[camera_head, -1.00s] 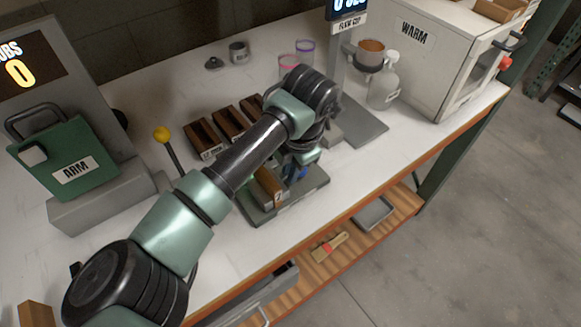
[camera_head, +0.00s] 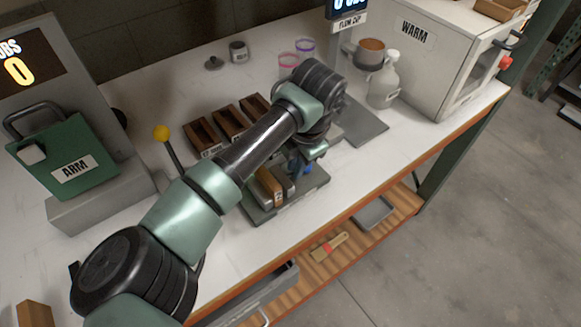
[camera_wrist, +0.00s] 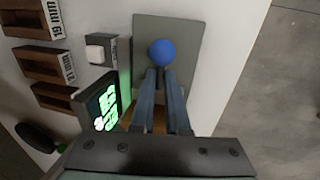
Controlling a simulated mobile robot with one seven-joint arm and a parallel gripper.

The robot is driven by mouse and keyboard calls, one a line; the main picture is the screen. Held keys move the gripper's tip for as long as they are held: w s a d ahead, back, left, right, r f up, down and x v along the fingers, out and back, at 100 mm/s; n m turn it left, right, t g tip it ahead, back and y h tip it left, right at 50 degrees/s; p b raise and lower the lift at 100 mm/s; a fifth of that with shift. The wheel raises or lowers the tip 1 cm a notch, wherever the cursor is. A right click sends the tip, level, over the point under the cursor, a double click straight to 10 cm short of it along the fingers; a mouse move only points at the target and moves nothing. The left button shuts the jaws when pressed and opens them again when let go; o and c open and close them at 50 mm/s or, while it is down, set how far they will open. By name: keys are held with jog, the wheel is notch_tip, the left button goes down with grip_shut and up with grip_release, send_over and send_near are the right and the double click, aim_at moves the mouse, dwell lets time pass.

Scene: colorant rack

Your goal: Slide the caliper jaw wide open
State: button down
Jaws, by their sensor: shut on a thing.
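The caliper's grey base plate (camera_head: 258,213) lies on the bench, with a brown block (camera_head: 268,187) on it. In the wrist view the plate (camera_wrist: 150,28) is at top centre, with a blue knob (camera_wrist: 162,52) over it. My gripper (camera_wrist: 161,70) has its two fingers close together, shut on the blue knob at their tips. A green-lit display (camera_wrist: 107,104) stands left of the fingers; I cannot read its value. In the head view my arm hides much of the caliper and the fingers. The jaw faces and their gap are hidden.
Several brown wooden trays (camera_head: 228,122) with size labels sit behind the caliper. A white button (camera_wrist: 100,48) is left of the plate. A flow cup stand (camera_head: 362,128) and bottle (camera_head: 384,82) stand to the right. The bench's front edge is close by.

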jog(key=shift+w+d, duration=0.7)
jog(key=shift+d, duration=0.25)
jog(key=shift+w+d+r, duration=0.1)
jog(key=shift+d, duration=0.05)
jog(key=c, duration=0.9)
grip_release()
jog(key=shift+d, duration=0.1)
jog(key=r, duration=0.4)
jog(key=s+d+r+b, duration=0.1)
jog(key=r, duration=0.3)
jog(key=s+r, duration=0.1)
jog(key=r, duration=0.3)
jog(key=shift+d+r, duration=0.15)
jog(key=shift+r, duration=0.2)
